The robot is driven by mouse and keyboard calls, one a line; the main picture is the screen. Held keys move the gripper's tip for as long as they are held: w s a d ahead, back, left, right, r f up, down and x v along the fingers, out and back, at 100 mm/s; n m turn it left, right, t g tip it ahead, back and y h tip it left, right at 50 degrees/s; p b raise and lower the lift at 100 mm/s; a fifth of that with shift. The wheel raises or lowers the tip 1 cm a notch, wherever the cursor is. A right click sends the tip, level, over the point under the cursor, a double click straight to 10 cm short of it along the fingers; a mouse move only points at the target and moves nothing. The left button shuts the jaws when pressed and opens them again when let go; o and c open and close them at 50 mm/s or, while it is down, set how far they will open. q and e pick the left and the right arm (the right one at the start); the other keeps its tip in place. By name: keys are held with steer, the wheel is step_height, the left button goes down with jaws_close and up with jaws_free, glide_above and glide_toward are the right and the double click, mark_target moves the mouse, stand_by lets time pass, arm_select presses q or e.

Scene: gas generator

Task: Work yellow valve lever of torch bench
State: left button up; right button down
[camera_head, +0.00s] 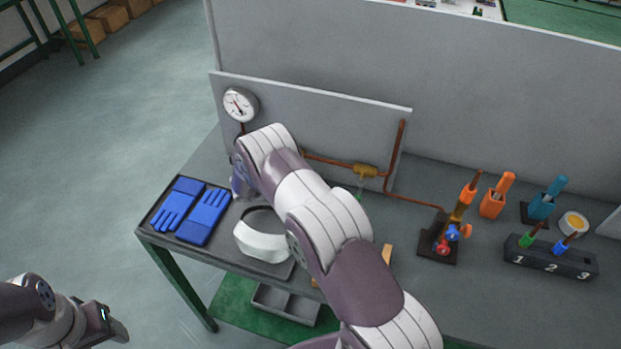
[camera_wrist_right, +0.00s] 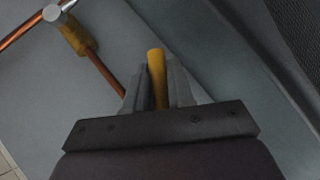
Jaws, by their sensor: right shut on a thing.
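The yellow valve lever (camera_wrist_right: 156,75) shows in the right wrist view as a short, rounded yellow bar standing between my right gripper's grey fingers (camera_wrist_right: 157,88). The right gripper is shut on it. In the head view my right arm reaches across the bench and hides the lever; the right hand shows only in part, left of the arm, below the white gauge (camera_head: 240,104). My left gripper (camera_head: 118,331) is at the lower left of the head view, away from the bench; its fingers are too unclear to tell open from shut.
Copper pipe (camera_head: 330,160) with a brass fitting (camera_head: 365,171) runs along the back panel (camera_head: 330,115). Blue gloves (camera_head: 203,215) and a white visor (camera_head: 262,240) lie on the bench's left. A torch stand (camera_head: 440,240), orange and blue holders and a numbered rack (camera_head: 550,258) stand right.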

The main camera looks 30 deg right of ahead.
steer(key=shift+f, duration=0.15)
stand_by(0.4)
steer(key=c, duration=1.1)
jaws_free()
steer(key=shift+o, duration=0.2)
